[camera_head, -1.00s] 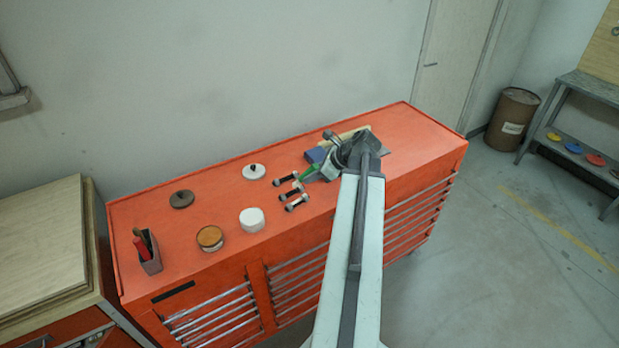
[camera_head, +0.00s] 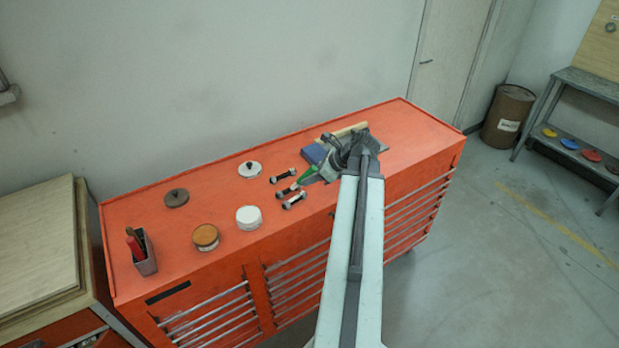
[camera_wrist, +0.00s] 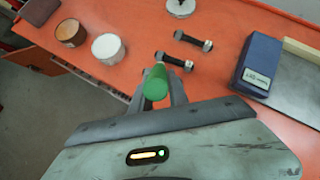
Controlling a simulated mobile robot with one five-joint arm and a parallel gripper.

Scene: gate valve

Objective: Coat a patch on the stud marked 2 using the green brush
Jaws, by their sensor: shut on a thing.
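My gripper (camera_head: 312,177) is shut on the green brush (camera_head: 306,179), whose green handle end (camera_wrist: 156,83) faces the wrist camera. Three dark studs with pale nuts lie in a group on the red cabinet top: a far stud (camera_head: 285,176), a middle stud (camera_head: 287,191) and a near stud (camera_head: 294,201). The brush points left and down, its tip close to the middle stud; I cannot tell if they touch. The wrist view shows the far stud (camera_wrist: 192,41) and part of another (camera_wrist: 176,61); the brush tip is hidden behind the handle. No stud numbers are readable.
A brown-topped jar (camera_head: 206,237) and a white jar (camera_head: 249,218) stand left of the studs. A dark lid (camera_head: 176,198) and white lid (camera_head: 250,169) lie behind. A holder (camera_head: 145,256) stands far left. A blue box (camera_wrist: 260,65) is right of the studs.

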